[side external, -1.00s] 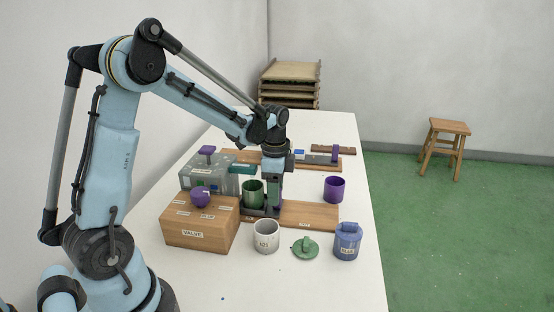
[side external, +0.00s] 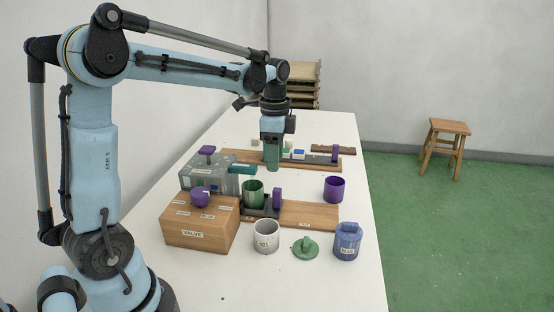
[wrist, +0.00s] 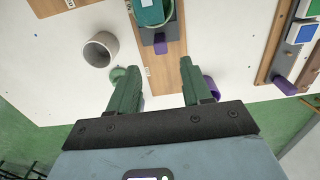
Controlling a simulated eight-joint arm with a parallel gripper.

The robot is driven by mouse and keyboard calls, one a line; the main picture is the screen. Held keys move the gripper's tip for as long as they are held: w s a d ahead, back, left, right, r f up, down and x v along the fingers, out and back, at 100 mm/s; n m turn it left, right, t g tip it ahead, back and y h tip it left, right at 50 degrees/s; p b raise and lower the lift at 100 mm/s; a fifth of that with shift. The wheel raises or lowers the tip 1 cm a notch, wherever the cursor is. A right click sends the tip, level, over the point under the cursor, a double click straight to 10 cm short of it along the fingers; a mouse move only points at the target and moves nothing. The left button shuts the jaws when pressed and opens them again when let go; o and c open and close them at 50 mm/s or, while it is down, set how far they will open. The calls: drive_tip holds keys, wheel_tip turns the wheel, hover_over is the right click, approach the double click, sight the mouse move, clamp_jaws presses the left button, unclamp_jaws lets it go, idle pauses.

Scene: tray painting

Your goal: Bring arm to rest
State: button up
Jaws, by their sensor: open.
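My gripper (side external: 272,167) points down, raised above the table near the middle. Its two green fingers are apart with nothing between them in the wrist view (wrist: 158,80). A dark green cup (side external: 252,194) stands on a dark slide with a purple handle (side external: 277,198), on a wooden board (side external: 312,214). The cup and purple handle lie beyond the fingertips in the wrist view. My arm is bent at the elbow, its forearm nearly level over the white table (side external: 215,280).
A wooden VALVE box (side external: 195,233), grey box (side external: 190,180), white cup (side external: 266,237), green lid (side external: 305,247), blue canister (side external: 347,243) and purple cup (side external: 335,189) stand around. Farther back lies a rail with coloured tiles (side external: 298,154). The table's front is mostly clear.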

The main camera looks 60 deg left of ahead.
drive_tip(key=s+d+n+t, duration=0.7)
drive_tip(key=s+d+n, duration=0.2)
drive_tip(key=d, duration=0.3)
drive_tip(key=shift+s+f, duration=0.35)
drive_tip(key=shift+f, duration=0.05)
